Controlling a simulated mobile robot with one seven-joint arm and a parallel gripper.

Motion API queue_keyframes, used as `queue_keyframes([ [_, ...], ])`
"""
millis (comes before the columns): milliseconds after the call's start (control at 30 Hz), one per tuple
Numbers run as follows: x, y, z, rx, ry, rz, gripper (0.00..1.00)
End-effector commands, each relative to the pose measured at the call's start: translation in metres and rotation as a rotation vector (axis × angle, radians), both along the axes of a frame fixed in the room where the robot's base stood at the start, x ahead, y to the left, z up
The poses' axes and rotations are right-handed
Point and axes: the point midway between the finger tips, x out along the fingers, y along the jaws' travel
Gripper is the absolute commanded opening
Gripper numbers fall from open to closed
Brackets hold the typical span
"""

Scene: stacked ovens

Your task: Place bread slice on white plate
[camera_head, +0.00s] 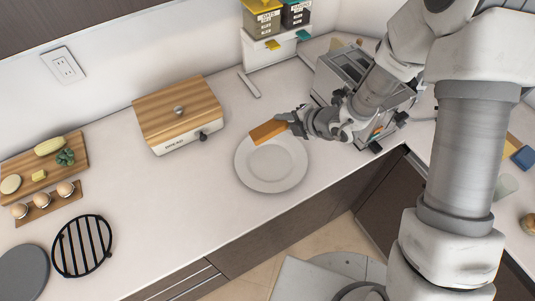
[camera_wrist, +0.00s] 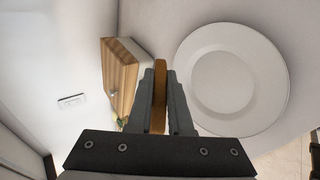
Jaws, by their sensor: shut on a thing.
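The bread slice (camera_head: 268,131) is brown-orange and is held in my gripper (camera_head: 287,122). In the wrist view the bread slice (camera_wrist: 159,98) stands edge-on between the two dark fingers of my gripper (camera_wrist: 160,108), which are shut on it. The white plate (camera_head: 270,184) lies on the counter. The bread slice is over the plate's far rim in the head view; the exact height gap cannot be told. In the wrist view the white plate (camera_wrist: 240,122) is to the right of the gripper and looks empty.
A wood-topped box (camera_head: 178,108) with a knob stands left of the plate. A silver toaster (camera_head: 345,75) is behind my arm. A black round trivet (camera_head: 82,245) and a wooden board with food (camera_head: 20,165) are at far left. The counter between them and the plate is clear.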

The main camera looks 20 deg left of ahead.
Motion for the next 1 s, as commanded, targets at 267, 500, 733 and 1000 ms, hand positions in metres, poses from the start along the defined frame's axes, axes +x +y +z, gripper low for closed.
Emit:
queue_keyframes([
  [267, 0.0, 0.0, -0.018, -0.001, 0.001, 0.001, 0.0],
  [500, 0.0, 0.0, -0.049, -0.001, 0.0, 0.0, 0.0],
  [733, 0.0, 0.0, -0.081, 0.0, 0.001, -0.001, 0.0],
  [1000, 0.0, 0.0, -0.1, 0.001, 0.0, 0.0, 0.0],
])
